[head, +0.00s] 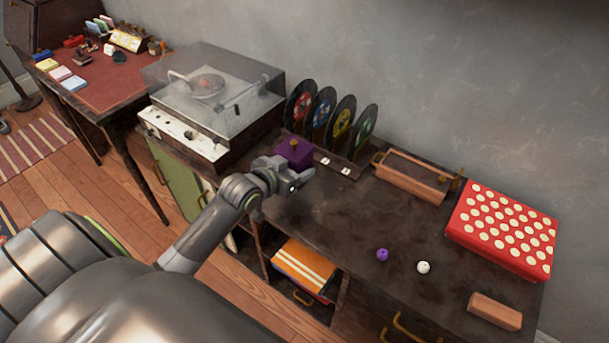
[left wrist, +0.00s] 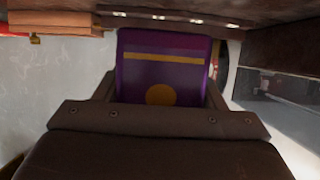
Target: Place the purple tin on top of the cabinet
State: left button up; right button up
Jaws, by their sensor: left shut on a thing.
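The purple tin (head: 294,152) is a small box with a gold knob, in the middle of the head view. In the left wrist view the tin (left wrist: 164,62) shows a gold stripe and a gold disc. My left gripper (head: 281,165) is shut on it, with a finger on each side. The tin is at the dark cabinet (head: 330,215), in front of the record rack; I cannot tell whether it touches the cabinet top. My right gripper is in neither view.
A record player (head: 215,100) under a clear lid stands left of the tin. Behind it are several upright records (head: 342,120). To the right are a wooden box (head: 412,178), a red dotted box (head: 503,230), a purple ball (head: 382,255) and a white ball (head: 423,267). The cabinet's middle is clear.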

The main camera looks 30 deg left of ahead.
pick_arm(q)
jog(key=shift+f+b, duration=0.3)
jog(key=shift+f, duration=2.6)
jog(key=shift+f, duration=0.15)
jog(key=o, duration=1.1)
jog(key=shift+o, duration=0.2)
jog(key=shift+s+r, duration=0.1)
jog(key=shift+r, duration=0.1)
jog(key=v, duration=1.1)
jog(key=shift+s+p, duration=0.35)
jog(key=shift+s, duration=0.05)
